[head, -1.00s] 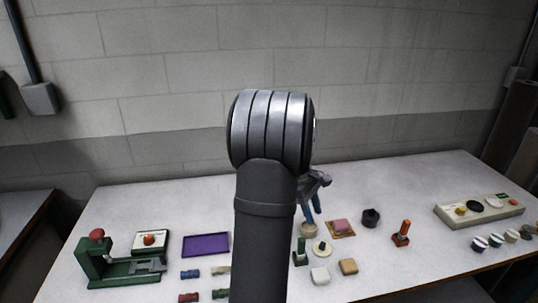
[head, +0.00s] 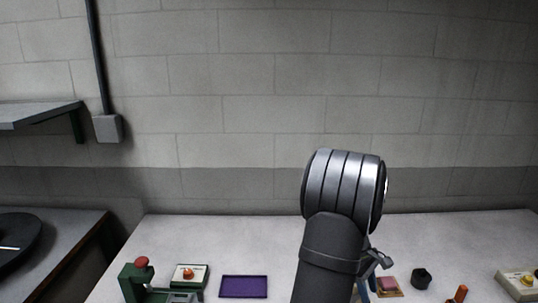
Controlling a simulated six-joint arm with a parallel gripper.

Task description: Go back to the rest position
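My gripper (head: 366,285) shows only in part at the lower edge of the head view, behind my dark arm. Blue fingers point down next to a pink block on an orange-brown base (head: 389,285). The fingertips are cut off by the frame, so I cannot tell whether they are open or shut, or whether they hold anything. A green press (head: 135,281) with a red knob stands at the lower left, its lower part cut off.
A purple tray (head: 244,287) and a white box with a red button (head: 189,276) lie left of my arm. A black round piece (head: 421,278), an orange-red piece (head: 459,294) and a control panel (head: 520,283) are at right. A wall shelf (head: 38,113) juts out at left.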

